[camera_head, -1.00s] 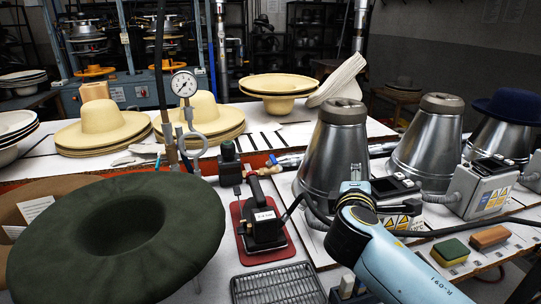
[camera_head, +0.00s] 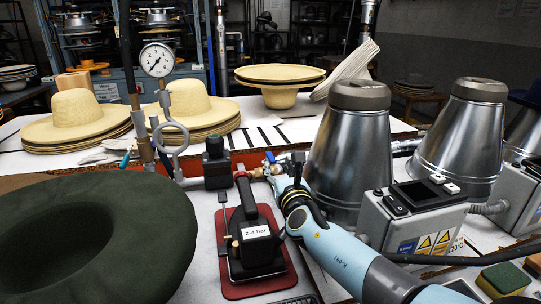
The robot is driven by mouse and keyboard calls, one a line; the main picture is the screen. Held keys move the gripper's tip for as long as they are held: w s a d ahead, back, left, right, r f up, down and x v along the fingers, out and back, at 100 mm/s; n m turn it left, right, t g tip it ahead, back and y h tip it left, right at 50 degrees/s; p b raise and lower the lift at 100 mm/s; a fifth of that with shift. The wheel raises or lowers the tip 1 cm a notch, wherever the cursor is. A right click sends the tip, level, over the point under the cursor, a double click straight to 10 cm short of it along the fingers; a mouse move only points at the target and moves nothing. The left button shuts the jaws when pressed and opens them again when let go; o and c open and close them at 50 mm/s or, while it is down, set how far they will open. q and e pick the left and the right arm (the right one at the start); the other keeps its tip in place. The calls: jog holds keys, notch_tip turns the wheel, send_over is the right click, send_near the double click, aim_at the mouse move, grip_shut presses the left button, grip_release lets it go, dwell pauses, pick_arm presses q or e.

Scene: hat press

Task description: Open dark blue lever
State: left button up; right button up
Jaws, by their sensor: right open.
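A small dark blue lever (camera_head: 270,158) sits on a brass valve fitting (camera_head: 262,172) in the head view, left of the metal cone at the middle. My right gripper (camera_head: 287,164) is at the end of my light blue arm, just right of the lever and close to it. It is open and small in the picture. I cannot tell whether a finger touches the lever. My gripper and wrist hide part of the pipe behind them. My left gripper is not in view.
A black iron (camera_head: 258,243) on a red mat stands left of my wrist. A black regulator block (camera_head: 218,165) is left of the valve. Metal cones (camera_head: 345,150) and a grey control box (camera_head: 405,222) stand close on the right. A dark green hat (camera_head: 150,225) fills the lower left.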

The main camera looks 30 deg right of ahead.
aim_at(268, 152)
jog(key=shift+n+y, duration=0.3)
jog(key=shift+n, duration=0.2)
jog(key=b+x, duration=0.1)
jog(key=x, duration=0.3)
jog(key=f+b+x, duration=0.1)
jog(key=x, duration=0.1)
jog(key=shift+w+a+b, duration=0.1)
jog(key=shift+w+b, duration=0.25)
jog(key=shift+w, duration=0.05)
jog(key=b+x, duration=0.2)
jog(key=x, duration=0.2)
jog(key=shift+f, duration=0.15)
jog(key=shift+w+b, duration=0.3)
jog(key=shift+w, duration=0.05)
jog(key=shift+w+d, duration=0.15)
jog(key=shift+d, duration=0.05)
jog(key=shift+r, duration=0.25)
grip_shut()
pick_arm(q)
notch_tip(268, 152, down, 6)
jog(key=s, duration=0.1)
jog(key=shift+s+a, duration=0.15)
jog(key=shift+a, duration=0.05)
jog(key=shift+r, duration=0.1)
